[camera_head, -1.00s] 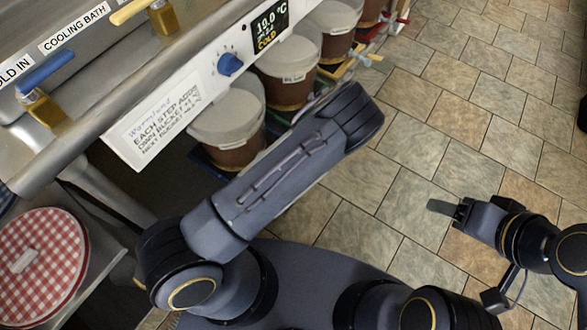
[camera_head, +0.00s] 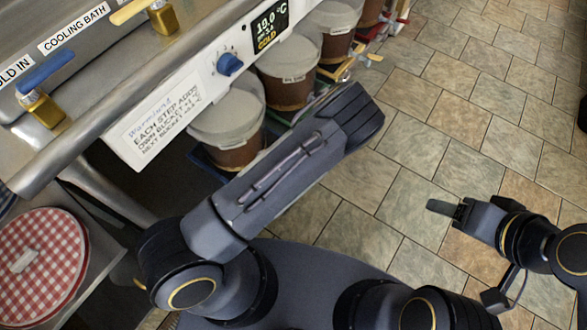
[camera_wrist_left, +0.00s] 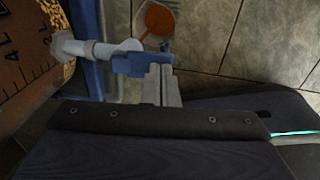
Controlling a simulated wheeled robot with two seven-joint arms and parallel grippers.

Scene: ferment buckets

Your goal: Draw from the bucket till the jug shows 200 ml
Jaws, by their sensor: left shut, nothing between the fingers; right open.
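In the left wrist view, a brown-filled bucket (camera_wrist_left: 25,60) with dark scale marks stands at the left. Its pale tap (camera_wrist_left: 95,48) sticks out to the right, with a blue lever (camera_wrist_left: 140,64) at the end. My left gripper (camera_wrist_left: 161,82) is shut and empty, its fingertips right at the blue lever; I cannot tell whether they touch. Beyond the tap, a clear jug (camera_wrist_left: 166,5) holds orange-brown liquid (camera_wrist_left: 157,20); its level marks are unreadable. In the head view my left arm hides that gripper. My right gripper (camera_head: 447,209) is open and empty over the floor.
Several lidded buckets (camera_head: 228,125) stand in a row under the steel bench. The bench front carries a panel with a blue knob (camera_head: 229,64) and a temperature display (camera_head: 269,25). A red-checked round thing (camera_head: 40,250) is at lower left.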

